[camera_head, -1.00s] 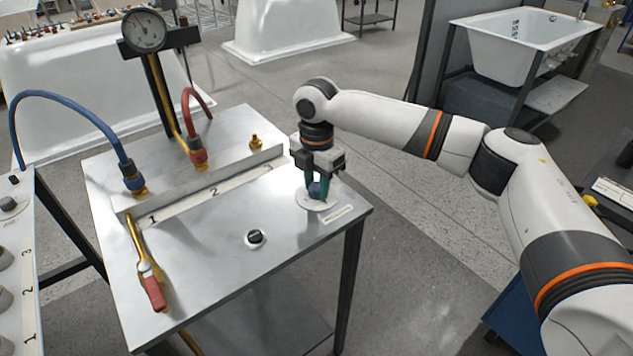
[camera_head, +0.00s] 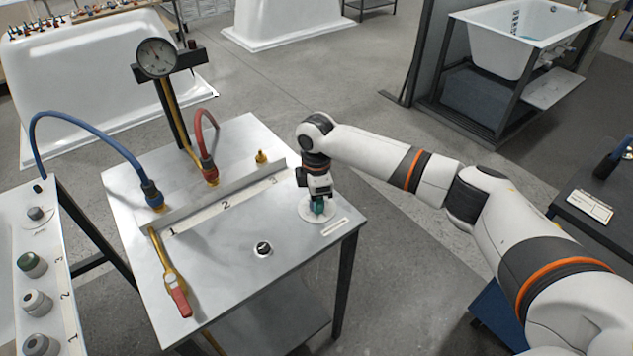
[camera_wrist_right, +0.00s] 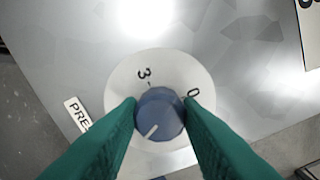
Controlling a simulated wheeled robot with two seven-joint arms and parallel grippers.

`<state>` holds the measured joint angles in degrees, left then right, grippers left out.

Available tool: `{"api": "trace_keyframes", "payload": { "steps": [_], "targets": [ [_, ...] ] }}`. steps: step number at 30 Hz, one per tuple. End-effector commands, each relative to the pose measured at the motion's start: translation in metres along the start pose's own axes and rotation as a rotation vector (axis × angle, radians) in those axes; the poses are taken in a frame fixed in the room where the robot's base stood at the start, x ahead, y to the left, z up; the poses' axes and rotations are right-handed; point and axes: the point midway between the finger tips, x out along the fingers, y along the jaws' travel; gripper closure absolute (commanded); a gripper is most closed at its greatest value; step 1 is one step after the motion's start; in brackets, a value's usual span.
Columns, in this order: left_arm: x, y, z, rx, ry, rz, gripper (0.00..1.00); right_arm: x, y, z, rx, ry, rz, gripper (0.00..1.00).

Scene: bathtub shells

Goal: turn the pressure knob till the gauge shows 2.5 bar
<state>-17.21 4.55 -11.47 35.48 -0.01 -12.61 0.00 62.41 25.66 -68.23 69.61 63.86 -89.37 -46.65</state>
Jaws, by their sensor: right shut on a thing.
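The blue pressure knob (camera_wrist_right: 159,114) sits on a round white dial plate (camera_wrist_right: 120,90) with "0" and "3" marks in the right wrist view. Its white pointer line points to the lower left in that view. My right gripper (camera_head: 317,208) is shut on the knob, one green finger on each side. In the head view the gripper mostly hides the knob, and the dial plate (camera_head: 304,214) shows around it. The round gauge (camera_head: 157,57) stands on a post at the back of the metal bench; its needle is too small to read surely. My left gripper is not in view.
The metal bench (camera_head: 215,270) carries a blue hose (camera_head: 90,142), a red hose (camera_head: 197,130), a red-handled valve (camera_head: 180,302) and a small black switch (camera_head: 263,249). A panel with several knobs (camera_head: 60,335) is at left.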

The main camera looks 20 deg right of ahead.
Motion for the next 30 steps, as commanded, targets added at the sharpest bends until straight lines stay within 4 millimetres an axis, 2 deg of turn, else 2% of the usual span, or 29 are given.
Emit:
{"api": "trace_keyframes", "payload": {
  "steps": [1,3,12,21,30],
  "targets": [
    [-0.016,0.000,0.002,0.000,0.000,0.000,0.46,-0.007,0.001,0.001,0.045,-0.001,0.005,0.91],
    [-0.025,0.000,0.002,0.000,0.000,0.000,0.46,-0.006,0.001,0.001,0.108,0.000,0.005,0.91],
    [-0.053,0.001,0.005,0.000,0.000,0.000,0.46,-0.003,0.000,0.000,0.331,0.000,0.003,0.91],
    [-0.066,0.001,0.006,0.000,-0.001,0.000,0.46,-0.001,0.000,0.000,0.451,0.001,0.001,0.91],
    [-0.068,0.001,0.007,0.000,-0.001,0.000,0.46,0.000,-0.001,0.000,0.481,0.000,0.000,0.91]
  ]
}}
